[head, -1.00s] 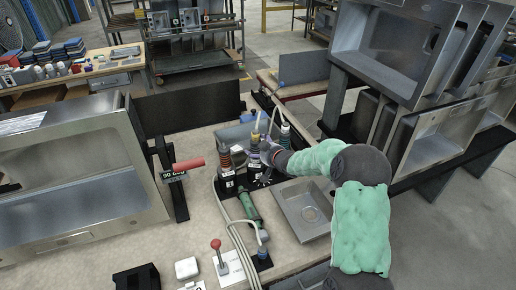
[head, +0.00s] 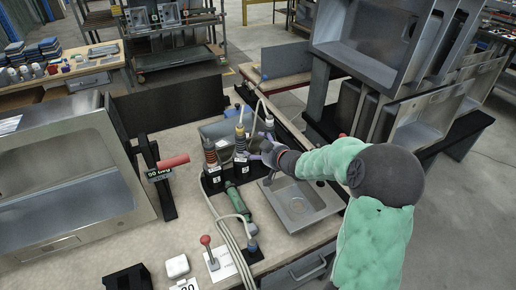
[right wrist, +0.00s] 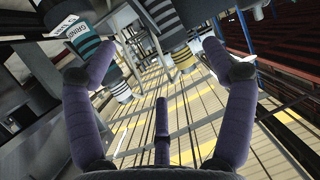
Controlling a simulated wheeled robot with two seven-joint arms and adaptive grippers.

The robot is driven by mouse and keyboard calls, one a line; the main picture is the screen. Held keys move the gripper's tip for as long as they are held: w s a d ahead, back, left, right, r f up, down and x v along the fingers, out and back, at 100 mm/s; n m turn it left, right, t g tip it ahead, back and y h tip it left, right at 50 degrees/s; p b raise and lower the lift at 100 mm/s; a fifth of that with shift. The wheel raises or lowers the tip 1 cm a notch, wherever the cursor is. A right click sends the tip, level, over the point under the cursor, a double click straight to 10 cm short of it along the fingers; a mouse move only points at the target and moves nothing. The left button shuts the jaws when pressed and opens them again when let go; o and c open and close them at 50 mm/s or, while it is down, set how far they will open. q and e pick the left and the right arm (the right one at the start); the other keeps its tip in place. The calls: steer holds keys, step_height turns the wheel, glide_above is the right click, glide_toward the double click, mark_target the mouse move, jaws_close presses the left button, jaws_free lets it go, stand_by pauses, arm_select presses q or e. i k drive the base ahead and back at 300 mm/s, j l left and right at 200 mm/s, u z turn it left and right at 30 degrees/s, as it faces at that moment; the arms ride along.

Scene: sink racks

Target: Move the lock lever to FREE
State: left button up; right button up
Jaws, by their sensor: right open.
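A lever with a red ball knob (head: 206,241) stands upright on a white plate (head: 220,263) at the front of the bench. Another lever with a red cylindrical grip (head: 173,161) points right from a dark post beside the steel sink unit; its green label is too small to read surely. I cannot tell from the lettering which is the lock lever. My right gripper (head: 262,150) is open and empty beside the banded tools, far from both levers. Its spread purple fingers also show in the right wrist view (right wrist: 158,55), with striped tools beyond them. My left gripper is not in view.
Banded tools (head: 240,143) stand upright in black holders with cables. A green tool (head: 237,203) lies before them, and a steel basin (head: 300,203) is to the right. A black block (head: 128,279) and white box (head: 177,266) sit at the front.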

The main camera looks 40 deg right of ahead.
mark_target(205, 240)
steer(key=k+j, duration=0.1)
steer(key=k, duration=0.4)
steer(key=k+j, duration=0.15)
steer(key=k, duration=0.35)
